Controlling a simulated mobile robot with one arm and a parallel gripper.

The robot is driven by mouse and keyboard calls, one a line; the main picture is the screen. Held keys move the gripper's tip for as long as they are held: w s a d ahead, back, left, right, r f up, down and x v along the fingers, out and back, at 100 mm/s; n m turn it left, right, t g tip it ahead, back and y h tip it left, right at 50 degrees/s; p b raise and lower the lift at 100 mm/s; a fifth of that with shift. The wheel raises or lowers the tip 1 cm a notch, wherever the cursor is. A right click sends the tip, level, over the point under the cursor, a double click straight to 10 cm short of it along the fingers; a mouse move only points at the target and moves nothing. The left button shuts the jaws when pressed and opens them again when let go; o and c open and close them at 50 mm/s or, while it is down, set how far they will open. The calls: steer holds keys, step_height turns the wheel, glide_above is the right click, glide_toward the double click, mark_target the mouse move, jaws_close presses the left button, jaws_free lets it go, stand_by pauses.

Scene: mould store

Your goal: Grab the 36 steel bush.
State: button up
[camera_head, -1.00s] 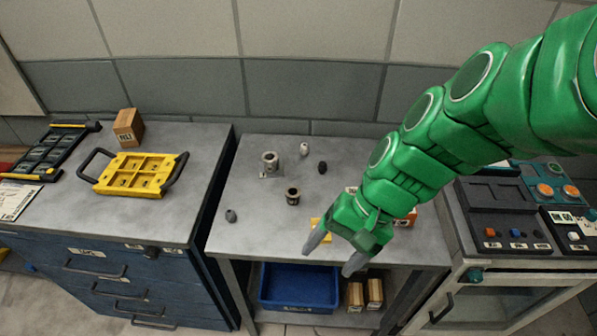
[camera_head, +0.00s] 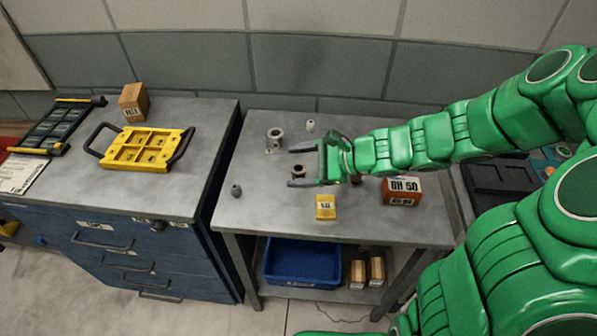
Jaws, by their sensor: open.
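A dark, hollow bush (camera_head: 299,172) stands on the grey metal table and shows between the fingers of my gripper (camera_head: 292,167). The gripper is open, its fingers pointing left; I cannot tell whether they are around the bush or above it. A lighter steel-grey flanged bush (camera_head: 275,138) stands just beyond, up and to the left, apart from the fingers. I see no readable 36 on either bush, so I cannot tell which one bears that size.
Also on the table (camera_head: 255,210) are a small grey part (camera_head: 236,190), a pale part (camera_head: 310,125), a yellow box (camera_head: 325,207) and an orange BH 50 box (camera_head: 402,190). A blue bin (camera_head: 300,263) sits below. The table's front left is mostly clear.

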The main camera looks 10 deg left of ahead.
mark_target(295, 168)
steer(key=w+d+f+m+t, duration=0.1)
steer(key=w+f+m, duration=0.1)
steer(key=f, duration=0.1)
steer(key=w+d+f+m+t, duration=0.1)
steer(key=w+f+m, duration=0.1)
steer(key=f+m, duration=0.1)
steer(key=w+d+f+m+t, duration=0.1)
steer(key=w+f+m, duration=0.1)
steer(key=w+m, duration=0.1)
steer(key=shift+d+f+h, duration=0.3)
steer(key=shift+f, duration=0.1)
steer(key=shift+x, duration=3.9)
steer(key=c, duration=1.3)
steer(key=shift+o, duration=0.2)
